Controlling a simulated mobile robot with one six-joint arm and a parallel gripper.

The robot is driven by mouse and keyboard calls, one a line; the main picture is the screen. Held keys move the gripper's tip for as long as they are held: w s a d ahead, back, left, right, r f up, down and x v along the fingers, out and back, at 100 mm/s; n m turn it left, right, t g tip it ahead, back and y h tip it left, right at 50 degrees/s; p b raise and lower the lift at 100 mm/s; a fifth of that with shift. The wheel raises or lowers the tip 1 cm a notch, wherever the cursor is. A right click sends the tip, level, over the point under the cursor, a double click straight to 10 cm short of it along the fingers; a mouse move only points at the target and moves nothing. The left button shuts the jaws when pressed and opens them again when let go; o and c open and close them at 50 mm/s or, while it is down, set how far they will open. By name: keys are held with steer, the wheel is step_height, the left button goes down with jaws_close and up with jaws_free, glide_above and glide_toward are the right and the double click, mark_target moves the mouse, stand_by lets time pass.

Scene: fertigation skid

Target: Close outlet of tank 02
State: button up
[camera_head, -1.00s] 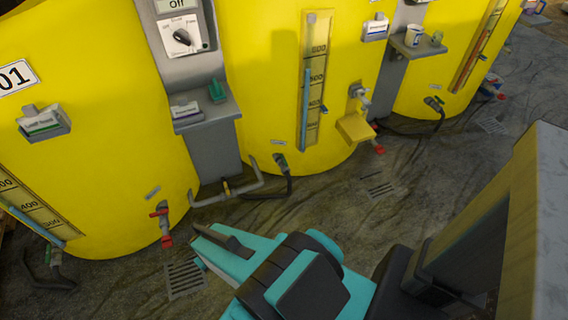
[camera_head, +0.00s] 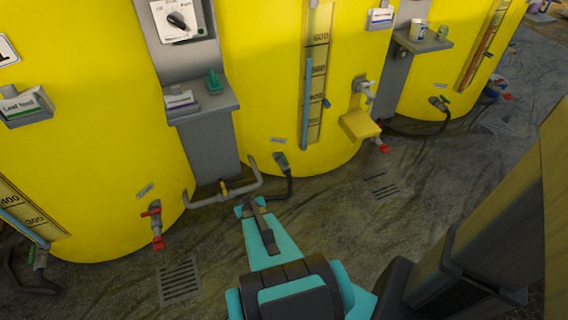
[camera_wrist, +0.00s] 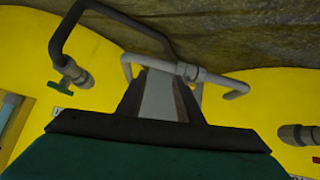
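The middle yellow tank (camera_head: 262,95) stands right of a tank whose cut-off plate ends in 1. The middle tank's own number does not show, so I take it as tank 02. Low on its front is a pipe stub (camera_head: 281,160) with a dark hose. In the wrist view this stub (camera_wrist: 80,78) carries a small green handle (camera_wrist: 60,87); whether it is turned open or shut is unclear. My gripper (camera_head: 249,207) is near the floor, left of the hose and apart from it. In the wrist view its fingers (camera_wrist: 160,80) stand apart with nothing held.
A grey pipe (camera_head: 225,190) bridges the two tanks near my gripper. A grey cabinet (camera_head: 208,145) with a shelf stands above it. The left tank has a red-handled valve (camera_head: 152,212). A yellow box (camera_head: 360,124) juts from the middle tank. Floor grates (camera_head: 180,282) lie on open floor.

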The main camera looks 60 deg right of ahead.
steer(key=s+d+m+t+h+b, duration=0.1)
steer(key=s+d+t+h+b, duration=0.2)
steer(key=d, duration=0.9)
steer(key=t+h+b, duration=0.2)
steer(key=t+b, duration=0.3)
steer(key=b, duration=0.1)
glide_toward(283, 157)
steer(key=v, duration=0.4)
steer(key=shift+s+d, duration=0.1)
steer(key=shift+s, duration=0.15)
steer(key=shift+w, duration=0.1)
steer(key=x, duration=0.4)
steer(key=b+x, duration=0.1)
steer(key=x, duration=0.4)
steer(key=b+x, duration=0.1)
steer(key=x, duration=0.3)
steer(key=shift+w+d+f, duration=0.25)
steer(key=shift+w, duration=0.05)
steer(key=shift+a, duration=0.1)
jaws_close()
